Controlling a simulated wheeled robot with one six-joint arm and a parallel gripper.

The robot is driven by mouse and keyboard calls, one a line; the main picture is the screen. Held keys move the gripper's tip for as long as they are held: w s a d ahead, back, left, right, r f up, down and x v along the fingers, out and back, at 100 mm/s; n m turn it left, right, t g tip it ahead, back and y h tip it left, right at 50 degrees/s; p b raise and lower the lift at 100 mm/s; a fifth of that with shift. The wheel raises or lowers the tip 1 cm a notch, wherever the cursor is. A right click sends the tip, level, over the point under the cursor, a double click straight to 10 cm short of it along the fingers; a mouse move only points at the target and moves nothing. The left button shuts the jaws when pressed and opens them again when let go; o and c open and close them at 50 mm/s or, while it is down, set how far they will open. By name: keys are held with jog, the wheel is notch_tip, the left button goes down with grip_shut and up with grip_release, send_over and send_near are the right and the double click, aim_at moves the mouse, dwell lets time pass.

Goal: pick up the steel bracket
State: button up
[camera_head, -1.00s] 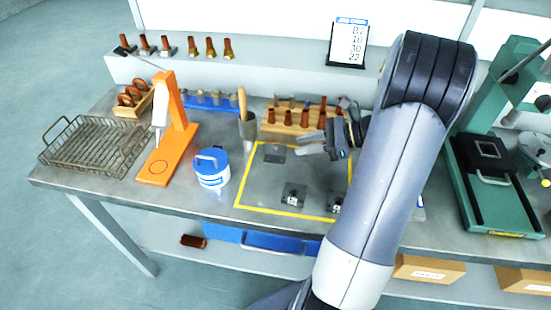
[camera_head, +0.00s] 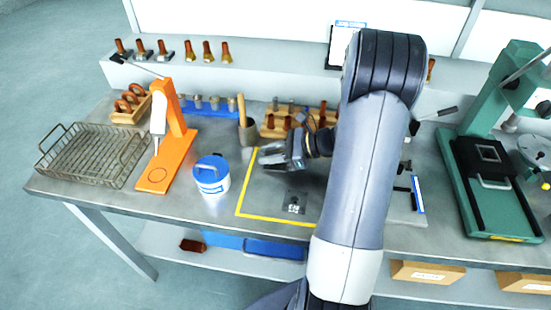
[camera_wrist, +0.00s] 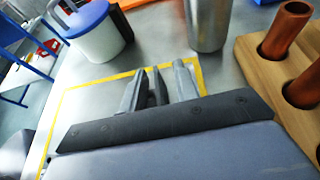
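My gripper (camera_head: 268,157) is low over the back left part of the yellow-outlined area. Its fingers appear apart in the wrist view (camera_wrist: 165,85), with no part clearly held between them. A small dark grey metal piece (camera_head: 293,203) with a pale mark lies inside the outline, in front of my gripper. I cannot tell whether it is the steel bracket. My gripper and arm hide the back and right of the outlined area, including where another dark flat piece lay.
A blue-and-white tub (camera_head: 211,178) and an orange stand (camera_head: 168,150) are left of the outline (camera_head: 243,195). A steel cup (camera_head: 248,132) and a wooden rack (camera_head: 272,131) stand behind. A wire basket (camera_head: 92,150) is far left, a green press (camera_head: 480,175) right.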

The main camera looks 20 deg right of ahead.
jog(key=shift+a, duration=0.1)
jog(key=shift+c, duration=0.2)
grip_shut()
dwell(0.4)
